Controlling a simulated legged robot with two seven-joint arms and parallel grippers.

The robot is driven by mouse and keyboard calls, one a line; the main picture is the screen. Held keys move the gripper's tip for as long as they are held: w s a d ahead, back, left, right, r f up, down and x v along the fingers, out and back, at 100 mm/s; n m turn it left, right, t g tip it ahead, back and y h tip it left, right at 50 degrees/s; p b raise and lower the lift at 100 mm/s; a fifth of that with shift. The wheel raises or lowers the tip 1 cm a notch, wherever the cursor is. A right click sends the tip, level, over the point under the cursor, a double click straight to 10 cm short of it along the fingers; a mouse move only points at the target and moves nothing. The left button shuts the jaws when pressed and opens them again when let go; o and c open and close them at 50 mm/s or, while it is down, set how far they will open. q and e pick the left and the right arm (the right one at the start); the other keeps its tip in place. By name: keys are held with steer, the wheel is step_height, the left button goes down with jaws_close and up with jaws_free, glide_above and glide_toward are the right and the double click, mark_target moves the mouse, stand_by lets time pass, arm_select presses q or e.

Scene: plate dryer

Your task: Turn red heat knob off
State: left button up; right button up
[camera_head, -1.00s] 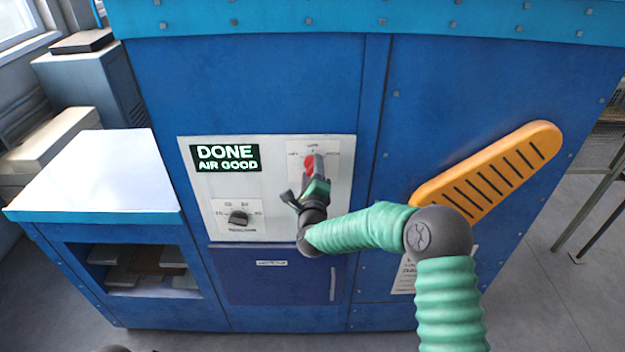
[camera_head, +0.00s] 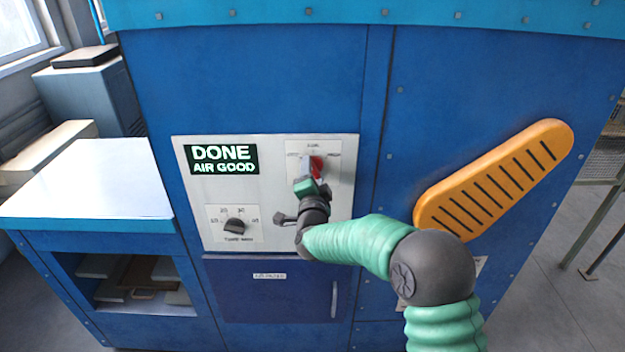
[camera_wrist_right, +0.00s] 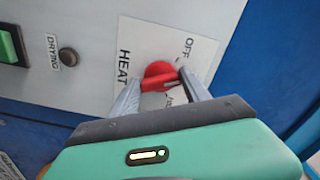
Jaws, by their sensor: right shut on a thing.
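The red heat knob (camera_head: 317,166) sits on a white label near the top right of the light grey control panel (camera_head: 270,190). In the right wrist view the red knob (camera_wrist_right: 159,77) lies between my two finger tips, with the words HEAT and OFF printed around it. My right gripper (camera_head: 308,172) reaches up from below and is shut on the knob, partly hiding it in the head view. In the right wrist view the grey fingers of the right gripper (camera_wrist_right: 158,82) touch either side of the knob's bar. My left gripper is not in view.
A green-lit display (camera_head: 222,159) reads DONE, AIR GOOD. A black timer knob (camera_head: 235,226) is below it. An orange slotted handle (camera_head: 495,180) sticks out at the right. A white-topped side table (camera_head: 90,180) stands at the left.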

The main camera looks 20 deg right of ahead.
steer(key=shift+f+n+b, duration=0.2)
steer(key=shift+n+b, duration=0.2)
steer(key=shift+n, duration=1.3)
steer(key=shift+f+n+b, duration=0.2)
steer(key=shift+n+b, duration=0.15)
steer(key=shift+n, duration=1.35)
steer(key=shift+f, duration=0.1)
steer(key=o, duration=1)
steer(key=shift+c, duration=0.2)
steer(key=o, duration=0.4)
steer(key=shift+w, duration=0.15)
steer(key=shift+r, duration=0.25)
